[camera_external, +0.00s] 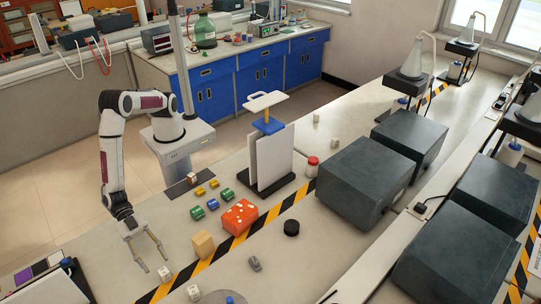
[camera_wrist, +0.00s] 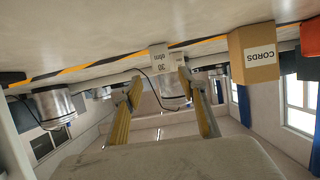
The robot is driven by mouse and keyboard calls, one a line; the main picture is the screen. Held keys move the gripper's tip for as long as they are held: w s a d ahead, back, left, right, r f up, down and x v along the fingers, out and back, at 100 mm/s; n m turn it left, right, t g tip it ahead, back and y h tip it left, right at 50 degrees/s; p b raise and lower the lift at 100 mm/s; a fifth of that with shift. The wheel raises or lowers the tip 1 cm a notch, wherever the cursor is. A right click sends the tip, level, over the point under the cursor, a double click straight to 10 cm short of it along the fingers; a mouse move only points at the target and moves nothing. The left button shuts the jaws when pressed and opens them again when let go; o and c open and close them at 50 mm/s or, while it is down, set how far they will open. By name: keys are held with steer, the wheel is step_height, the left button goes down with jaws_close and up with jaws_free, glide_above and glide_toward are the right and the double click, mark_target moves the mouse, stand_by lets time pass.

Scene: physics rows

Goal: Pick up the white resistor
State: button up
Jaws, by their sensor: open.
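A small white block (camera_external: 164,274), which I take for the white resistor, stands on the bench just beyond my fingertips. In the wrist view the white block (camera_wrist: 158,58) carries the print "30 ohm" and appears upside down, ahead of the gap between my fingers. My gripper (camera_external: 156,264) is open and low over the bench, with nothing held. Its two yellowish fingers (camera_wrist: 159,78) show spread in the wrist view. I cannot tell the exact gap between fingertips and block.
A tan box marked "CORDS" (camera_wrist: 255,54) stands close by; it also shows in the external view (camera_external: 203,245). Another white block (camera_external: 193,292) is nearby. A red block (camera_external: 239,217) and several coloured parts lie farther back. Striped tape crosses the bench.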

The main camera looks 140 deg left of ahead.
mark_target(164, 272)
steer(key=shift+w+f, duration=0.2)
steer(key=shift+w, duration=0.25)
steer(key=shift+a+x, duration=0.15)
steer(key=shift+x, duration=0.75)
steer(key=shift+a+x, duration=0.2)
steer(key=shift+x, duration=1.5)
steer(key=shift+d+f, duration=0.1)
jaws_close()
